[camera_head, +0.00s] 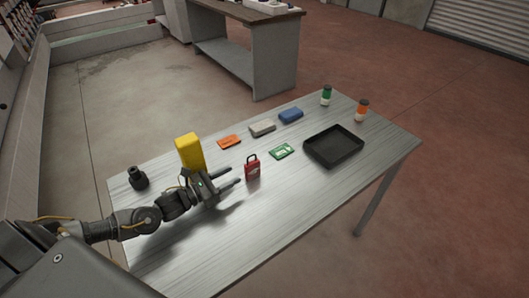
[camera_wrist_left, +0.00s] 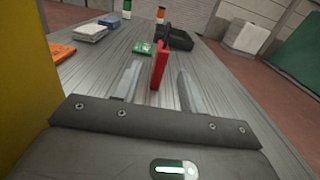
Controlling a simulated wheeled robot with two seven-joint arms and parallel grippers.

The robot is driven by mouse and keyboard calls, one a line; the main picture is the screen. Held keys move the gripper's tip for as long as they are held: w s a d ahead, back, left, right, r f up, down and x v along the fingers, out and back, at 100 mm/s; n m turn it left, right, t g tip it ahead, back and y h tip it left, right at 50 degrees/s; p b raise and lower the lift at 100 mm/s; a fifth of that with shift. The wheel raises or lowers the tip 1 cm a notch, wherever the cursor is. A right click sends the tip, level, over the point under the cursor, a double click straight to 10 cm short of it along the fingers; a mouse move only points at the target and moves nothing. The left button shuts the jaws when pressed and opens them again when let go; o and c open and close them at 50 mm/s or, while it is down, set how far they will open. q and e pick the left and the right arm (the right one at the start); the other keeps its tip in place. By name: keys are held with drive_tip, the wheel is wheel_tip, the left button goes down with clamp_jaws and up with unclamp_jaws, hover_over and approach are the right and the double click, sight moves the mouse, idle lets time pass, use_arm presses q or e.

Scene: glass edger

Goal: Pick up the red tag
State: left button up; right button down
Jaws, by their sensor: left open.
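The red tag (camera_head: 252,171) stands upright on the metal table, with a dark loop on top and a pale label on its face. My left gripper (camera_head: 236,176) is open and empty, low over the table, its fingers pointing right toward the tag. In the left wrist view the red tag (camera_wrist_left: 160,64) shows edge-on, lined up between the two spread fingers, with a gap on each side. My right gripper is not in view.
A yellow block (camera_head: 189,152) stands close beside my left gripper. A dark round part (camera_head: 138,178) is at the left. Behind lie an orange piece (camera_head: 229,142), grey block (camera_head: 262,128), blue block (camera_head: 291,116) and green card (camera_head: 282,152). A black tray (camera_head: 334,158) is right; the front table is clear.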

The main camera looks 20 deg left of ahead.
sight(245, 165)
use_arm(q)
drive_tip(key=shift+w, duration=0.1)
drive_tip(key=shift+w+d+r+p, duration=0.3)
drive_tip(key=shift+w+d+r, duration=0.05)
drive_tip(key=shift+r, duration=0.1)
drive_tip(key=x, duration=0.2)
drive_tip(key=p+x, duration=0.1)
drive_tip(key=x, duration=0.1)
drive_tip(key=shift+w+d+f, duration=0.1)
drive_tip(key=shift+w+f, duration=0.1)
drive_tip(key=shift+w, duration=0.05)
drive_tip(key=shift+w+d+r+p, duration=0.15)
drive_tip(key=shift+w+d+p, duration=0.1)
drive_tip(key=shift+w+p, duration=0.15)
drive_tip(key=p+x, duration=0.2)
drive_tip(key=x, duration=0.1)
drive_tip(key=shift+w+d, duration=0.2)
drive_tip(key=shift+d, duration=0.1)
drive_tip(key=shift+w+d+f, duration=0.15)
drive_tip(key=shift+w+f, duration=0.05)
drive_tip(key=shift+w, duration=0.1)
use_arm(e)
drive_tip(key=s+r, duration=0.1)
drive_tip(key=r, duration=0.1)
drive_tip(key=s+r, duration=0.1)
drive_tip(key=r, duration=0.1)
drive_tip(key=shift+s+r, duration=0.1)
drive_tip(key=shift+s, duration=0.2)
